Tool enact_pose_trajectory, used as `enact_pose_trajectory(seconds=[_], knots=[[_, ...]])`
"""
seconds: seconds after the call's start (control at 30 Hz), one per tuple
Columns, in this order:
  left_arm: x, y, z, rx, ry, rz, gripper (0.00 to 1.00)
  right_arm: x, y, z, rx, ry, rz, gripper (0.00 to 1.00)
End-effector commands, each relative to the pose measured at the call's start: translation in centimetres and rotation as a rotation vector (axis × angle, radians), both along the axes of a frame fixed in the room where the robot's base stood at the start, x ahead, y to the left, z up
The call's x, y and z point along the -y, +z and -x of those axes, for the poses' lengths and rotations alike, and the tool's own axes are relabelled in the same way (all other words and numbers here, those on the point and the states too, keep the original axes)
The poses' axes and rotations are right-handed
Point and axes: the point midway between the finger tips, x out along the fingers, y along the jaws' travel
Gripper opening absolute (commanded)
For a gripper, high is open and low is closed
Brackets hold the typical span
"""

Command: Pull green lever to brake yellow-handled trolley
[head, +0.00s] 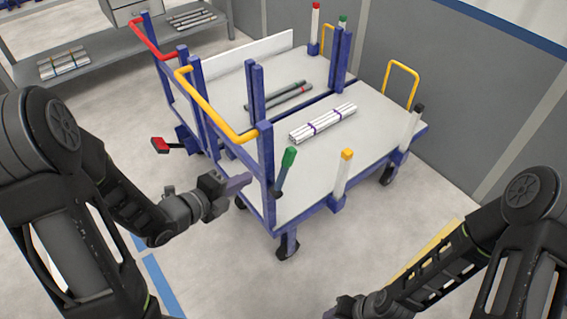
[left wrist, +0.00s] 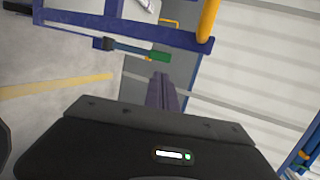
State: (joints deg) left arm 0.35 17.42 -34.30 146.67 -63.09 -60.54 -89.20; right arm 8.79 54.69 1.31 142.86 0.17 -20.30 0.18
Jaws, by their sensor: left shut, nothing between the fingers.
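The yellow-handled trolley (head: 375,150) stands at centre, with its yellow handle (head: 238,133) on the near left side; the handle also shows in the left wrist view (left wrist: 208,20). The green lever (head: 289,158), a dark bar with a green grip, tilts up at the trolley's near corner post. Its green tip also shows in the left wrist view (left wrist: 159,57), just beyond my fingertips. My left gripper (head: 240,182) is shut and empty, left of the lever and apart from it in the head view. My right gripper (head: 335,308) is at the bottom edge, its fingers hard to make out.
A red-handled trolley (head: 222,85) stands behind, with a red-tipped lever (head: 160,145) sticking out left. Silver pipes (head: 323,123) lie on the near trolley's deck. A shelf (head: 110,62) is at the back left, and a grey wall (head: 480,80) at the right. The floor in front is clear.

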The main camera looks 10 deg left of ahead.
Motion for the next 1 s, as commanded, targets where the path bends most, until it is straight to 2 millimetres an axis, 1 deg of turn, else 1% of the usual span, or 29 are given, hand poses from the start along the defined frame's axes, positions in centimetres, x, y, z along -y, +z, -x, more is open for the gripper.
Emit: enact_pose_trajectory(seconds=[0.37,0.57,0.73,0.8,1.0], knots=[[0.0,-0.1,0.0,0.007,-0.005,-0.016,0.0,0.0,0.0,0.0,0.0,0.0,0.0,0.36],[0.3,-0.6,-0.7,0.009,-0.006,-0.015,0.0,0.0,-1.0,-0.1,0.003,0.0,-0.002,0.36],[1.2,-1.5,-2.2,0.01,-0.006,-0.015,0.0,-0.1,-2.9,-0.2,0.008,0.003,-0.006,0.36],[1.8,-1.3,-3.2,0.004,-0.01,-0.016,0.0,-0.1,-2.0,-0.2,0.007,0.002,-0.006,0.36],[3.7,-2.7,-6.6,0.003,-0.01,-0.016,0.0,-0.1,-1.5,-0.2,0.007,0.003,-0.005,0.36]])
